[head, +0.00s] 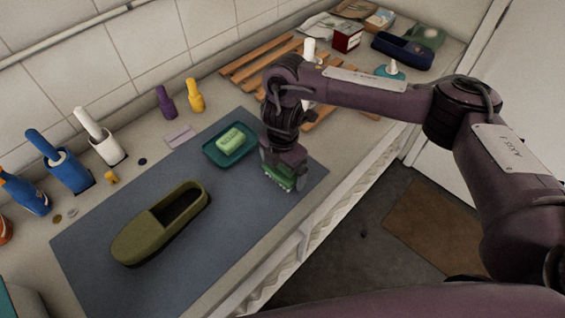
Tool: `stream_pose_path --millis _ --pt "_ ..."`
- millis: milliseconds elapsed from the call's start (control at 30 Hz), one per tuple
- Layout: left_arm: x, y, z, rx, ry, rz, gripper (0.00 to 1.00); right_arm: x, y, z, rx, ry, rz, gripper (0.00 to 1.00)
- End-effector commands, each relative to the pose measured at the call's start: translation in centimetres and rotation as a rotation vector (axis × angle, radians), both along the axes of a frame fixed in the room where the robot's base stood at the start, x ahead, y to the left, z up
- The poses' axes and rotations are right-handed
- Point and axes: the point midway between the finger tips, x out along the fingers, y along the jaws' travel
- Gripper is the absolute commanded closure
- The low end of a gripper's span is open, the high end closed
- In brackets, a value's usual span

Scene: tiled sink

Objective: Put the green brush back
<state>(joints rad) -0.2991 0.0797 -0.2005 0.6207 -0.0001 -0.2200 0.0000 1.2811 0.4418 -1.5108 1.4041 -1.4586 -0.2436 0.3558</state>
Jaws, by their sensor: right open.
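A green thing, apparently the green brush (284,181), lies at the right edge of the blue-grey mat (225,232). My right gripper (282,172) is directly over it, pointing down, with open jaws around or just above it. The gripper hides much of the brush, and I cannot tell whether they touch. A blue holder (73,173) with a blue-handled brush and a white holder (108,152) with a white-handled brush stand upright by the wall at the left. My left gripper is not in view.
A teal dish (215,156) with green soap (232,138) and an olive slipper (140,242) lie on the mat. Purple (166,104) and yellow (195,96) bottles stand behind. A wooden rack (257,62) and dark blue slipper (403,50) are farther off. The counter's front edge is close to my gripper.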

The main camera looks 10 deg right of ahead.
Motion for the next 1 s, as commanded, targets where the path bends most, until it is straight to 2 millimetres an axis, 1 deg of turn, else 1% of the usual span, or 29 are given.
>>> stream_pose_path --millis 167,400,600,700,800,1000 --pt "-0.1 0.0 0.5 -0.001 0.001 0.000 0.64 0.2 0.0 1.9 -0.001 -0.006 0.003 0.00" --pt "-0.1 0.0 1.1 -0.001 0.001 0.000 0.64 0.2 -0.1 6.8 -0.002 -0.007 0.003 0.00" --pt "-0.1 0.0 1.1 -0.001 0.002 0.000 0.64 0.2 -0.1 10.2 -0.002 -0.006 0.001 0.00" --pt "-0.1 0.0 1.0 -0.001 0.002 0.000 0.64 0.1 -0.1 11.4 -0.001 -0.003 0.001 0.00" --pt "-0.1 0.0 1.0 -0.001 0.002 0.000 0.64 0.1 -0.1 12.0 -0.001 -0.002 0.000 0.00" --pt "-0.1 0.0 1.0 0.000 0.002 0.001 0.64 0.0 0.0 12.3 -0.001 0.001 0.000 0.00"
